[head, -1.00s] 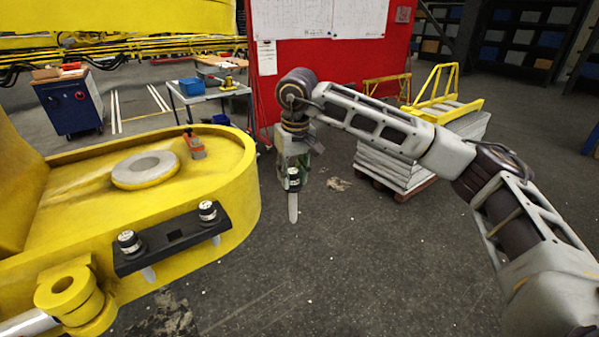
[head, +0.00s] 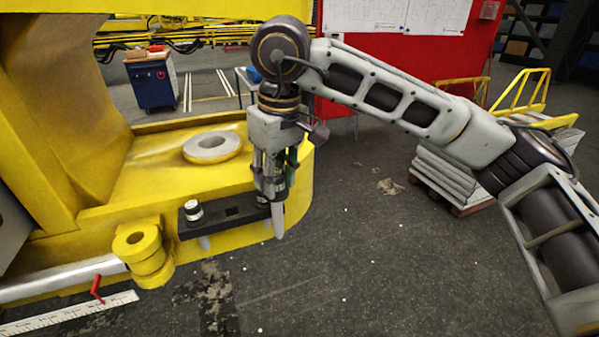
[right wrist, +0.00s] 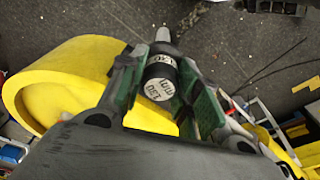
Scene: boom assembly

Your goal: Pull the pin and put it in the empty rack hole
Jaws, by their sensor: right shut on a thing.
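My right gripper (head: 276,183) is shut on a pin (head: 279,224), pointing down with its pale tapered tip below the fingers. In the right wrist view the held pin (right wrist: 158,89) shows a white lettered cap and black collar between green finger pads. The black rack (head: 216,222) is a bar along the front of the yellow boom part. One pin (head: 194,210) stands at its left end. The empty square hole (head: 232,211) is in its middle. The gripper is at the rack's right end and mostly hides what is there. My left gripper is out of view.
The yellow boom part (head: 150,175) carries a grey ring (head: 211,146) behind the rack. A yellow lug (head: 143,250) stands in front left, near a ruler-like strip (head: 70,315) with a red handle (head: 97,288). Open floor lies to the right.

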